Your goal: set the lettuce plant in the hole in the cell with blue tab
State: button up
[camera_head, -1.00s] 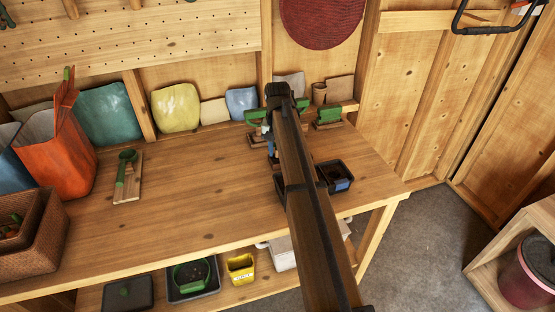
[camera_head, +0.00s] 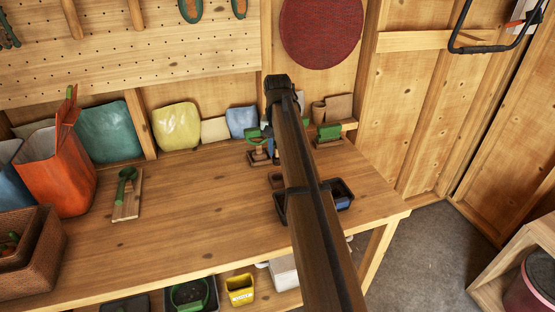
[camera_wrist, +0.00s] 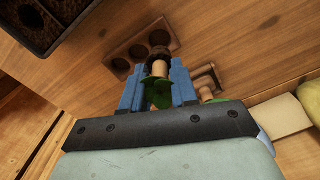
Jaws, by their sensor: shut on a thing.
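My gripper (camera_wrist: 158,92) has blue fingers shut on a green-topped piece (camera_wrist: 158,97) with a pale wooden shank and a dark end. It is over a wooden block with round holes (camera_wrist: 114,52), at the block's near edge; I cannot tell whether the piece touches it. I cannot make out a lettuce plant for certain. A dark tray (camera_head: 280,216) stands on the bench, partly behind my arm, with a blue tab (camera_head: 342,203) at its right. Dark cells of the tray (camera_wrist: 50,48) show at the upper left of the wrist view; the tab is not visible there.
Green-topped items on wooden stands sit near the back: one at the right (camera_head: 329,132), another left of my arm (camera_head: 254,135). A further green-handled item (camera_head: 124,187) lies at the left near an orange bag (camera_head: 60,178). The bench middle (camera_head: 200,210) is clear.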

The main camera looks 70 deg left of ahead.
jog(key=w+d+r, duration=0.1)
jog(key=w+d, duration=1.2)
jog(key=d, duration=0.1)
jog(key=shift+w+d+r, duration=0.2)
jog(key=shift+w+d, duration=0.1)
jog(key=shift+w, duration=0.05)
jog(key=shift+f, duration=0.15)
jog(key=shift+f, duration=3.05)
jog(key=shift+f, duration=0.9)
